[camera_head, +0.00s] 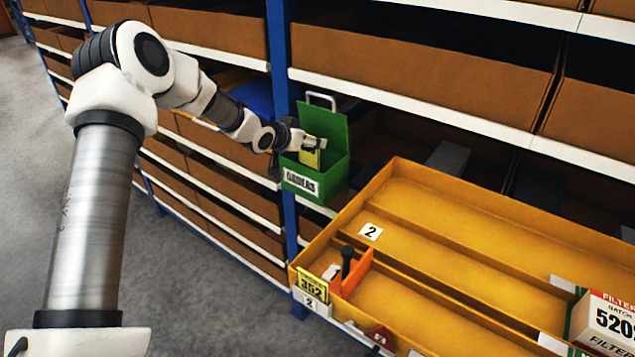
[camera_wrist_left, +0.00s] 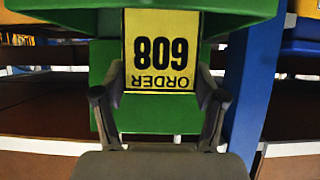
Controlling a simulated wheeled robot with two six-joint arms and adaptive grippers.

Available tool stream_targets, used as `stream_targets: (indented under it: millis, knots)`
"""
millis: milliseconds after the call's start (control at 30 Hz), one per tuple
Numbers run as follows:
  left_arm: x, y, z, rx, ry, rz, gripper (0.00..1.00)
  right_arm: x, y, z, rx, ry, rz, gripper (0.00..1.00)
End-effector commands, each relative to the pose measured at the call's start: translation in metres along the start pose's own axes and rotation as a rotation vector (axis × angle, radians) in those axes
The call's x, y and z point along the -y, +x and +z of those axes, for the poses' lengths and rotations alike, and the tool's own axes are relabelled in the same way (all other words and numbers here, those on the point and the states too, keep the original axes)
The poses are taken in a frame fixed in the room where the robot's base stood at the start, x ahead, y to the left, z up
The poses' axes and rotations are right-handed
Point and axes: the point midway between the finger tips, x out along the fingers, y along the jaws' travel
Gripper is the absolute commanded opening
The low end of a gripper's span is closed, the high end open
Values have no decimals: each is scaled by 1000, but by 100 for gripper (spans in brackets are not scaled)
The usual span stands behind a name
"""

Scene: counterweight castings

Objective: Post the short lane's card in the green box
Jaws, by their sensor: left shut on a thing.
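My left gripper (camera_head: 305,142) is shut on a yellow order card (camera_head: 310,158) at the mouth of the green box (camera_head: 333,180). In the left wrist view the card (camera_wrist_left: 160,50) shows black digits and the word ORDER upside down; it reads 608 turned upright. The box has a raised green back, a handle and a white label at its front. Whether the card's lower edge is inside the box I cannot tell. Another yellow card (camera_head: 313,285), marked 352, is at the near left end of the orange tray. My right gripper is not in view.
The orange tray (camera_head: 395,185) has long lanes with white tags marked 2. An orange piece with a black knob (camera_head: 347,262) stands in one lane. A filter carton (camera_head: 605,322) is at the lower right. Shelves with brown bins and a blue post (camera_head: 280,60) stand behind.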

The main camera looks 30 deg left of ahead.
Motion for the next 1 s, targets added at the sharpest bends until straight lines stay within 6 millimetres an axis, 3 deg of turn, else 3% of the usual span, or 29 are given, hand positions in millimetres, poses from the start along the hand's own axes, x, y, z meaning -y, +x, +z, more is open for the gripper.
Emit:
stream_targets:
  millis: [233,267,300,333,733,867,1000]
  knots:
    - [0,0,1,-1,0,0,48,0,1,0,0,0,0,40]
    - [0,0,1,-1,0,0,78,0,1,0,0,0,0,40]
    - [0,0,1,-1,0,0,92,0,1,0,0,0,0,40]
    - [0,0,1,-1,0,0,100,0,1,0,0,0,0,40]
    - [1,-3,0,-2,-2,-1,100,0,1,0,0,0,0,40]
    - [1,-21,-1,-4,-7,-1,100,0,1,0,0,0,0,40]
    - [1,-54,-1,-5,-10,0,100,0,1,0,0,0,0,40]
